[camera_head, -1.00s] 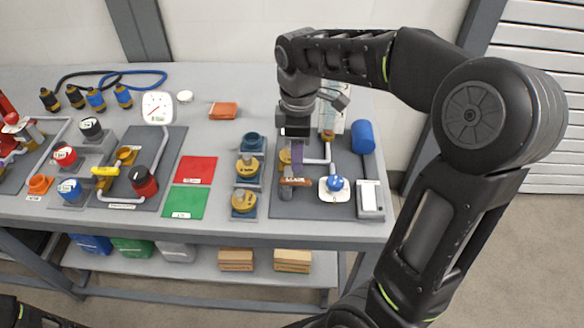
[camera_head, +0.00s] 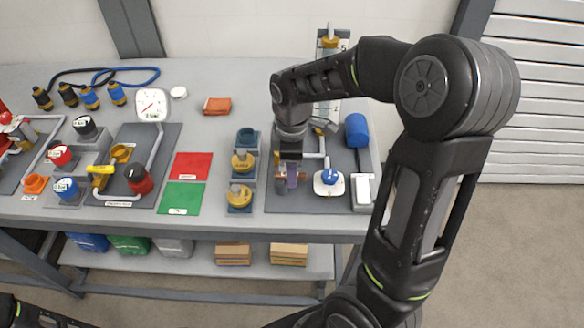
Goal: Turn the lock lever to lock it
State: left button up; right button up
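My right gripper (camera_head: 291,172) reaches down from above onto the grey panel (camera_head: 313,203) at the right of the bench. Its fingers are at a small reddish-brown lever (camera_head: 281,183), which shows only in part beside the fingertips. A small purple piece (camera_head: 292,181) shows between or just behind the fingers. The gripper hides most of the lever, so I cannot tell its angle or whether the fingers are closed on it. My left gripper is out of view; only a dark part of my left arm shows at the bottom left.
Right of the gripper are a white disc with a blue knob (camera_head: 329,180), a blue cylinder (camera_head: 357,130) and a white-grey box (camera_head: 363,190). Yellow-capped fittings (camera_head: 240,195) stand to the left. Red (camera_head: 193,166) and green (camera_head: 183,196) mats lie farther left.

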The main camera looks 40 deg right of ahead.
jog(key=shift+c, duration=0.5)
grip_shut()
